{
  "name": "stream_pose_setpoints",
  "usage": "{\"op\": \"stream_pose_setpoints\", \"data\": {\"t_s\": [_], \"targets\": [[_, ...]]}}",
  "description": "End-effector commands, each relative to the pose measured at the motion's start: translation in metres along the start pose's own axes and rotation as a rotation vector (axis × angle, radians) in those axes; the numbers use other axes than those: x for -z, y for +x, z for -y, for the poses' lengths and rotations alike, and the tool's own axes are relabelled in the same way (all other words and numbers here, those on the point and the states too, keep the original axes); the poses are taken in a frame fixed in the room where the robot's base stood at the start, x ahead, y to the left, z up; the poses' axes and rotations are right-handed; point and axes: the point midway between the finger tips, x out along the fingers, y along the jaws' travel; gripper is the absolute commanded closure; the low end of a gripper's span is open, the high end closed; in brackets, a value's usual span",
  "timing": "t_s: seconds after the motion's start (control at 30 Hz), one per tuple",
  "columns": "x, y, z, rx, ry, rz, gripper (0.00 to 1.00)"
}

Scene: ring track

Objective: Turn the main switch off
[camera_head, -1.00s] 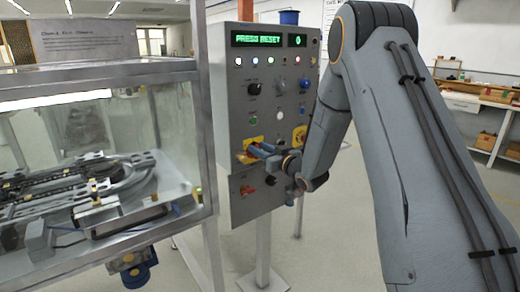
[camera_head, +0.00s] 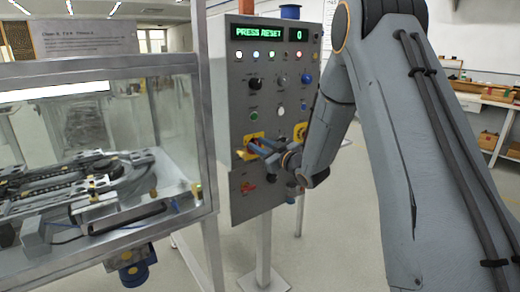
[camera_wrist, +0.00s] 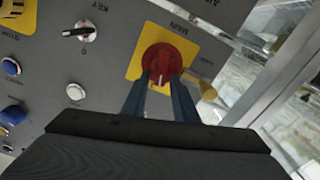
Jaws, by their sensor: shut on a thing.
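The main switch (camera_wrist: 168,62) is a red round knob with a pale pointer line, on a yellow plate (camera_wrist: 206,47) labelled MAIN in the wrist view. My gripper (camera_wrist: 160,82) has its two blue-grey fingers on either side of the knob's lower part and is shut on it. In the head view my gripper (camera_head: 262,146) reaches the lower left of the grey control panel (camera_head: 240,105), at a yellow plate (camera_head: 255,136).
A green display (camera_head: 257,32) reads PRESS RESET and 0. A key switch (camera_wrist: 82,31) and blue buttons (camera_wrist: 11,67) sit beside the main switch. A glass-walled case (camera_head: 90,150) with a track stands left of the panel. Open floor lies below.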

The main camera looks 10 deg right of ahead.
Motion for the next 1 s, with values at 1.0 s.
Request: {"op": "stream_pose_setpoints", "data": {"t_s": [1.0], "targets": [[-0.015, 0.0, 0.018, 0.001, -0.958, 0.002, 0.96]]}}
